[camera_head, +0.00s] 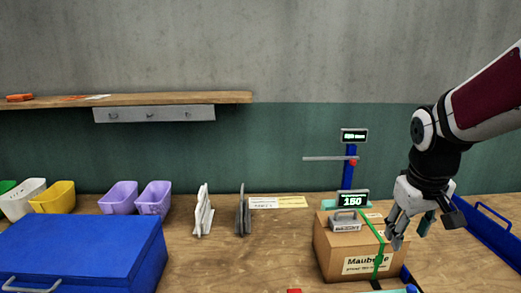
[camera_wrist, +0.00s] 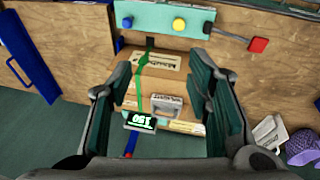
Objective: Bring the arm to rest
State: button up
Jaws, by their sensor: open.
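My gripper (camera_head: 408,232) is at the right in the head view, pointing down, over or in front of the right part of a cardboard box (camera_head: 333,254). In the wrist view my gripper (camera_wrist: 165,105) has its two fingers wide apart with nothing between the pads. The box (camera_wrist: 160,85) shows below and beyond the fingers, with a green strap (camera_wrist: 139,75) across it. A grey weight with a handle (camera_head: 345,221) sits on the box; it also shows in the wrist view (camera_wrist: 167,106). The arm is bent, coming in from the right edge.
A display reading 150 (camera_head: 352,199) stands behind the box by a blue post (camera_head: 349,170). A panel with buttons (camera_wrist: 185,20) and a red knob (camera_wrist: 257,44) is at the table edge. A blue case (camera_head: 85,250) and several bins (camera_head: 120,197) are left; a blue tray (camera_head: 490,232) is right.

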jog(key=s+a+r+t, duration=0.1)
jog(key=s+a+r, duration=0.1)
jog(key=s, duration=0.3)
jog(key=s+a+r+t+y, duration=0.1)
jog(key=s+a, duration=0.4)
jog(key=s, duration=0.1)
jog(key=s+a+r+m, duration=0.1)
jog(key=s+a+r, duration=0.1)
jog(key=s+a, duration=0.2)
jog(key=shift+s+r+t+y, duration=0.3)
jog(key=shift+s+t+y, duration=0.1)
jog(key=shift+s, duration=0.8)
